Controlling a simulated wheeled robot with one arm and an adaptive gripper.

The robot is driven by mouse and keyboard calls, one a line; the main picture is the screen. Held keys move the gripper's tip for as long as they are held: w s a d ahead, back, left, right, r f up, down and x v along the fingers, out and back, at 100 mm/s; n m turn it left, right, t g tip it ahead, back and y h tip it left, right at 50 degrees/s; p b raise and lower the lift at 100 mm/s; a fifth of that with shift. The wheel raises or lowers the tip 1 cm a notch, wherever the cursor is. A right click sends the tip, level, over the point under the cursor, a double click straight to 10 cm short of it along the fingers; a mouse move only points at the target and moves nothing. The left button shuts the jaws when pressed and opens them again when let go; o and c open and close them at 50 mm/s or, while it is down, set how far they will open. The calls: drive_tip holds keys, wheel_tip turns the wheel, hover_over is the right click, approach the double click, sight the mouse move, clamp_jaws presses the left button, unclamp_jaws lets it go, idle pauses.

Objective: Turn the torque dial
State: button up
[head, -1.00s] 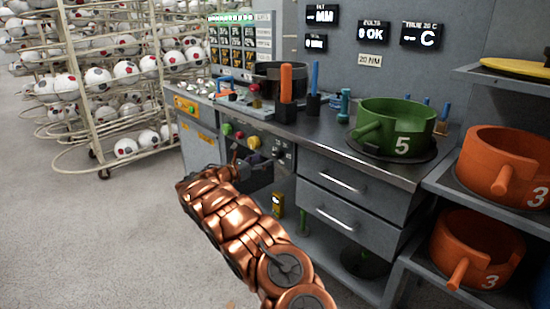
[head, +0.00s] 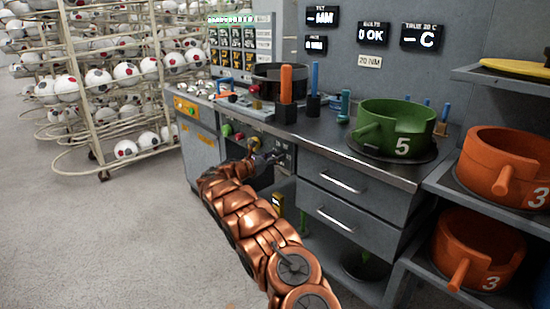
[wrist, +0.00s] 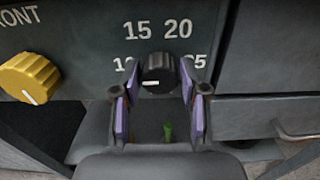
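The torque dial (wrist: 158,70) is a black ribbed knob with a white mark near its lower left, in the middle of the wrist view. The numbers 15 and 20 stand above it, with others partly hidden at its sides. My gripper (wrist: 159,80) is open, with its purple-padded fingers to the left and right of the dial. A small gap shows between the dial and each finger. In the head view my gripper (head: 270,158) is at the front panel of the bench, and the dial is mostly hidden behind it there.
A yellow knob (wrist: 30,78) sits left of the dial. A sign reading 20 NM (head: 370,61) hangs on the wall. A green ring fixture (head: 397,125) stands on the bench above the drawers (head: 340,180). Ball racks (head: 105,90) stand at the left.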

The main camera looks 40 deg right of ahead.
drive_tip(key=c, duration=0.7)
drive_tip(key=shift+f+m+b, duration=0.1)
drive_tip(key=shift+m+b, duration=0.2)
drive_tip(key=shift+f+m+b, duration=0.1)
drive_tip(key=shift+m+b, duration=10.8)
drive_tip(key=shift+m, duration=0.7)
